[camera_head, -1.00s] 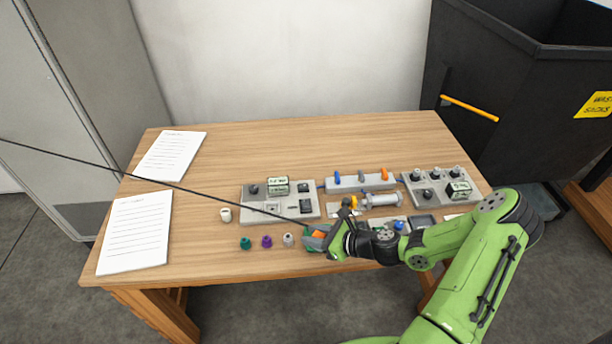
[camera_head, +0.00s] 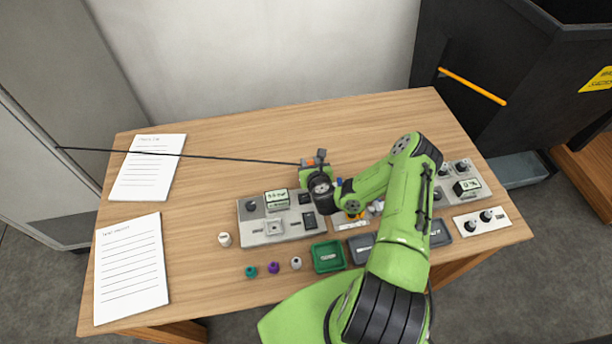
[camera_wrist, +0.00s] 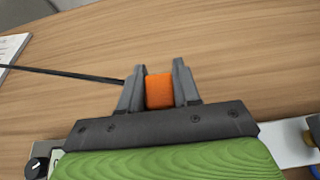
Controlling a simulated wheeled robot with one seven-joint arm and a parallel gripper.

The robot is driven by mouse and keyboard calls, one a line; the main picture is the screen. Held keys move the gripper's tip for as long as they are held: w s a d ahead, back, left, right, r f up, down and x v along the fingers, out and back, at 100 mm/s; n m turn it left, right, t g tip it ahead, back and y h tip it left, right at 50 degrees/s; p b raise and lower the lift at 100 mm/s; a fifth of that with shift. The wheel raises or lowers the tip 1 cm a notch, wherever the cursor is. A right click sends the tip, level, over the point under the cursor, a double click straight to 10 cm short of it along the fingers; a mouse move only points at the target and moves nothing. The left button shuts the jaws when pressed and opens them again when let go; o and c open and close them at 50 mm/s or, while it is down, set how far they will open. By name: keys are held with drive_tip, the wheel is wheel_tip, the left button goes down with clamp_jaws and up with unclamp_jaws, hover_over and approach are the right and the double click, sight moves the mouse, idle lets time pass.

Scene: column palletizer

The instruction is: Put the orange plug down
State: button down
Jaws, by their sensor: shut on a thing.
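The orange plug (camera_wrist: 159,91) is between the two grey fingers of my gripper (camera_wrist: 159,88) in the wrist view. Its black cable (camera_wrist: 62,73) runs off to the left. In the head view my gripper (camera_head: 314,165) is over the middle of the wooden table, behind the grey device panel. The orange plug (camera_head: 309,163) shows there as a small orange patch. My gripper is shut on it, and bare wood lies around it in the wrist view. I cannot tell whether the plug touches the table.
A grey panel (camera_head: 257,232) with a small display stands in front of my gripper. Green (camera_head: 327,257) and dark trays lie along the front. Small coloured pegs (camera_head: 273,268) stand front left. Papers (camera_head: 130,268) lie at the left. The back of the table is clear.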

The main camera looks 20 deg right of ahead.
wheel_tip(320, 180, down, 5)
drive_tip(key=shift+f+b, duration=0.15)
drive_tip(key=shift+b, duration=0.35)
drive_tip(key=c, duration=0.8)
unclamp_jaws()
